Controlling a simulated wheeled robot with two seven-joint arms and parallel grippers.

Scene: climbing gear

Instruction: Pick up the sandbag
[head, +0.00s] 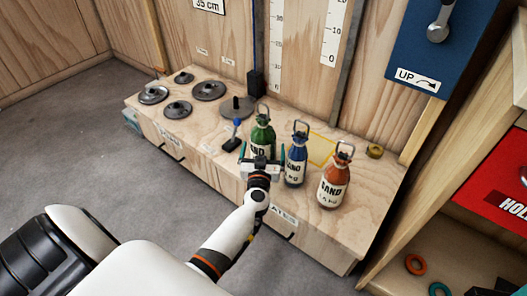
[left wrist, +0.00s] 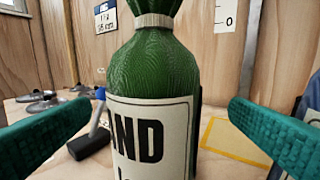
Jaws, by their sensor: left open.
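Three sandbags shaped like bottles with metal loops on top stand on the wooden bench. They are a green sandbag (head: 264,133), a blue sandbag (head: 296,165) and an orange-brown sandbag (head: 334,180). My left gripper (head: 261,165) is open at the front of the green sandbag. In the left wrist view the green sandbag (left wrist: 150,75) fills the middle, upright, between the two teal fingers. Gaps show beside it, and whether the fingertips reach past it is unclear. Its base and loop are out of that view. My right gripper is not in view.
The wooden bench (head: 372,215) also holds several weight plates (head: 209,90) at left, a small blue-knobbed device (head: 234,137) and a yellow outlined square (head: 322,148). The blue sandbag stands close to the gripper's right. A shelf with a red panel (head: 490,185) is at right.

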